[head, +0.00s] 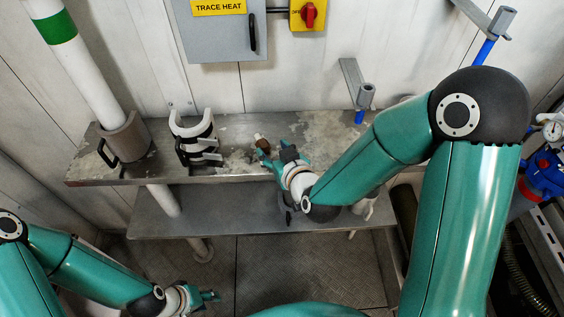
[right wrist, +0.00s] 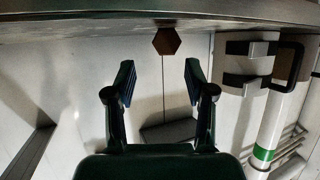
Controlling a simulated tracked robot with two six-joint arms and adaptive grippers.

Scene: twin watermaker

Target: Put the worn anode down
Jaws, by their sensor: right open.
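The worn anode, a small brown piece (head: 263,144) with a pale end, is on the worn grey bench (head: 235,160) just beyond my right gripper (head: 277,157). In the right wrist view its brown hexagonal face (right wrist: 167,41) shows against the bench, which fills the top of that view. My right gripper (right wrist: 159,78) is open, with nothing between its fingers. The anode is beyond the fingertips, apart from them. My left gripper (head: 208,296) is low at the left, away from the bench; its finger gap is too small to judge.
A white half-round holder with dark clips (head: 195,140) stands on the bench left of the anode. Further left, a white pipe with a green band (head: 56,28) rises from a grey handled socket (head: 124,140). A lower shelf (head: 240,212) lies below. Bare bench lies around the anode.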

